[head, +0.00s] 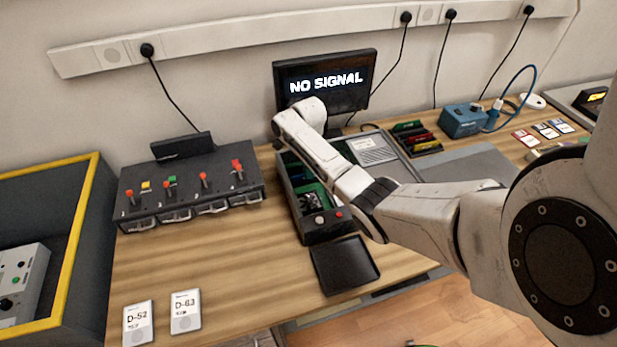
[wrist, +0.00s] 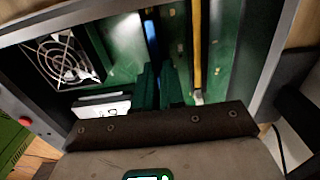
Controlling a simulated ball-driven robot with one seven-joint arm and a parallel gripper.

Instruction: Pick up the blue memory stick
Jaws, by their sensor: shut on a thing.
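The blue memory stick (wrist: 151,38) shows in the wrist view as a narrow upright strip over the green circuit board (wrist: 122,28) in the open dark computer case (head: 318,238). My gripper (wrist: 158,72) has its dark green fingers close together at the stick's near end and is shut on it. The fingers hide that end, and I cannot tell whether the stick is clear of its slot. In the head view my arm crosses over the case and hides the gripper.
A yellow stick (wrist: 197,45) stands right of the fingers, and a fan (wrist: 62,60) lies left. Case walls are close on both sides. A black tray (head: 345,265) lies in front, a monitor (head: 325,84) stands behind, and a switch panel (head: 190,190) is left.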

